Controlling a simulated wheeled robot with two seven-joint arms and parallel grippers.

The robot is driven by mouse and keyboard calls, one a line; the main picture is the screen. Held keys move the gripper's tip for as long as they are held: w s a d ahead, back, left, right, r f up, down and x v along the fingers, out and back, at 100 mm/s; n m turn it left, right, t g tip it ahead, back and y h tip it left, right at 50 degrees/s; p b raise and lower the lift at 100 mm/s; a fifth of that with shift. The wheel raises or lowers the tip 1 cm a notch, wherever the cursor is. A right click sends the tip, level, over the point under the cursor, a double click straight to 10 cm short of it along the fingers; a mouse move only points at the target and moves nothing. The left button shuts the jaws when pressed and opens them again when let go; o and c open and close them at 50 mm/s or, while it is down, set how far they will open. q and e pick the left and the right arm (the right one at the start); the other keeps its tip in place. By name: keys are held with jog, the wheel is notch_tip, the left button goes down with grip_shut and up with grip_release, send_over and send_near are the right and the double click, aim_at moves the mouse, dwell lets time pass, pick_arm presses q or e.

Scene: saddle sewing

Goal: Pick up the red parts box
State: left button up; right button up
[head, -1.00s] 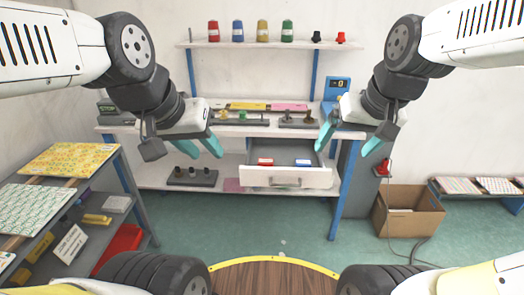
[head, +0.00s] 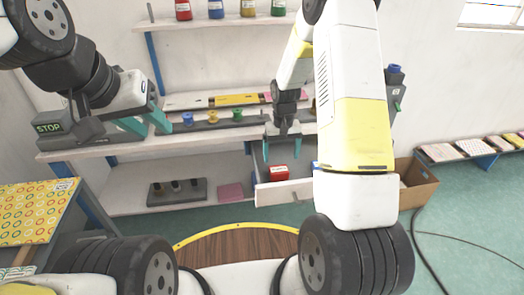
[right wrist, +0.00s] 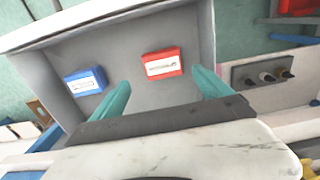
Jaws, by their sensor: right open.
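The red parts box (head: 279,173) lies in the open drawer (head: 284,194) under the bench. In the right wrist view, the red parts box (right wrist: 161,64) has a white label and lies flat on the grey drawer floor. My right gripper (head: 282,150) is above the drawer, open and empty. In the right wrist view, my right gripper's teal fingers (right wrist: 161,78) are spread wide, with the red box beyond and between their tips, not gripped. My left gripper (head: 157,130) is at the bench's left part, fingers apart, with nothing seen between them.
A blue box (right wrist: 86,81) lies beside the red one in the drawer, whose walls surround both. A holder with pegs (head: 177,191) stands on the lower shelf. A cardboard box (head: 417,185) is on the floor at right.

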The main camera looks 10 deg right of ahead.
aim_at(279, 169)
jog(key=f, duration=0.7)
jog(key=shift+s+a+f, duration=0.2)
jog(key=shift+a+f, duration=0.1)
jog(key=shift+f, duration=0.1)
jog(key=c, duration=1.5)
